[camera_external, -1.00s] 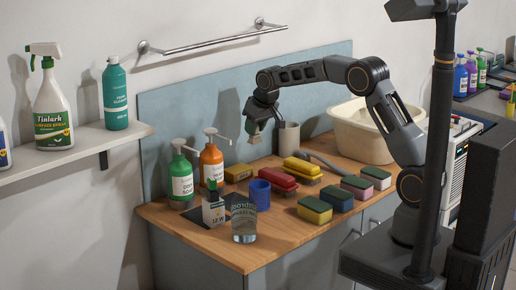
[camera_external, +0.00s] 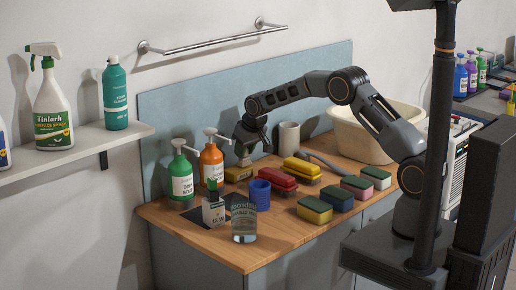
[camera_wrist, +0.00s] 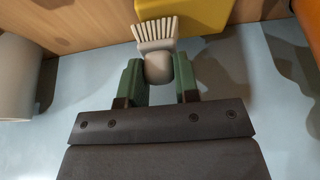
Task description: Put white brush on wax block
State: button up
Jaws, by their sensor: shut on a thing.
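My gripper (camera_external: 249,147) is shut on the white brush, a small pale brush with its bristles (camera_wrist: 157,38) pointing away from the fingers. In the external view the brush (camera_external: 244,160) hangs at the back right of the yellow wax block (camera_external: 236,174), which lies on the counter beside the orange bottle. In the wrist view the wax block (camera_wrist: 195,14) is just beyond the bristles, partly cut off by the frame's top. The bristles overlap its edge in the picture; I cannot tell whether they touch it.
An orange pump bottle (camera_external: 211,165) stands close left of the wax block. A grey cup (camera_external: 289,137) stands behind on the right. A blue cup (camera_external: 260,194) and red brushes (camera_external: 276,180) are in front. The blue back panel (camera_external: 180,120) is close behind my gripper.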

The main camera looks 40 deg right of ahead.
jog(key=shift+f, duration=0.15)
jog(key=o, duration=0.9)
jog(key=shift+o, duration=0.2)
